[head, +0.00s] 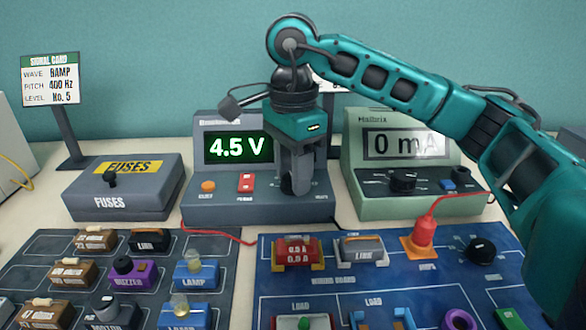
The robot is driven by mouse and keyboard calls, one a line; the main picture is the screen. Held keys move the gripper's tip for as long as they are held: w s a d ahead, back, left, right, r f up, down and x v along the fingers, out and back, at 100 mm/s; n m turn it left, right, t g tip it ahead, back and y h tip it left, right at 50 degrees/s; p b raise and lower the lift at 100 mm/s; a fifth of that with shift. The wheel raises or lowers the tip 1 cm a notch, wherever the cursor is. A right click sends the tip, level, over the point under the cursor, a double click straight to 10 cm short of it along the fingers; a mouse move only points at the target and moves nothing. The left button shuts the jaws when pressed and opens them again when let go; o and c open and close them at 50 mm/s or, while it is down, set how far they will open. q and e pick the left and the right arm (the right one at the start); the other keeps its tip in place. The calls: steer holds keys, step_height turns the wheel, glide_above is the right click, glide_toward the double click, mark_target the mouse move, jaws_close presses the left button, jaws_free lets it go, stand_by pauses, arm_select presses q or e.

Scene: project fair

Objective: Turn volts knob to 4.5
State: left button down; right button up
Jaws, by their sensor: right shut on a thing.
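The grey power supply (206,206) stands at the centre back, and its green display (237,147) reads 4.5 V. My right gripper (295,186) reaches down in front of the supply's right side. It is shut on the volts knob, which is mostly hidden between the fingers. The knob's pointer and most of its scale cannot be seen. An orange button (208,187) and a red switch (246,183) sit to the left of the gripper on the same panel. My left gripper is not in view.
A green meter (420,205) reading 0 mA stands close on the right. A grey fuses box (125,190) and a signal card (50,80) stand on the left. Two boards with several components fill the front, including a red plug (424,232) with a wire.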

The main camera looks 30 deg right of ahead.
steer(key=o, duration=1.1)
steer(key=shift+c, duration=0.2)
step_height(320, 180, up, 13)
steer(key=p, duration=0.5)
steer(key=shift+f, duration=0.1)
